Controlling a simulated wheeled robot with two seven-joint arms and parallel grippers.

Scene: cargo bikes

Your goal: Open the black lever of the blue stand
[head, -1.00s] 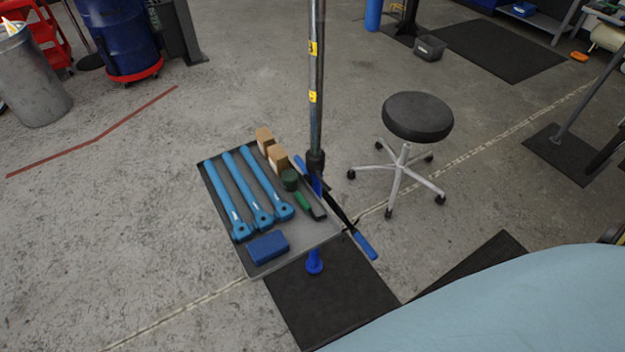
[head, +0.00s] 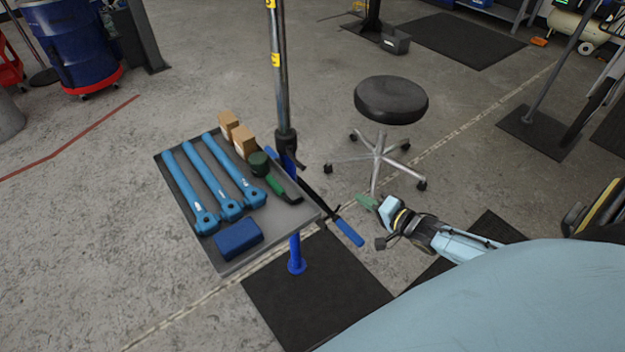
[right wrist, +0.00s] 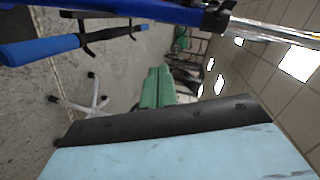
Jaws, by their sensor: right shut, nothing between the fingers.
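The blue stand (head: 296,252) rises from a dark mat beside a tray, with a grey pole above it. A black collar (head: 286,142) joins the pole and the blue tube, with a small black lever (head: 299,163) at its lower right. In the right wrist view the blue tube (right wrist: 165,10) crosses the top, and the black clamp part (right wrist: 215,18) is at the upper right; the lever's exact position is unclear. My right gripper (head: 366,201), with green fingers, is shut and empty, right of the stand and apart from it. Its fingers (right wrist: 157,88) also show in the wrist view. My left gripper is out of view.
A bar with blue grips (head: 347,231) sticks out from the stand toward my right gripper. A grey tray (head: 275,247) beside the stand holds blue tools, blocks and a green-handled tool. A black stool (head: 391,99) stands behind.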

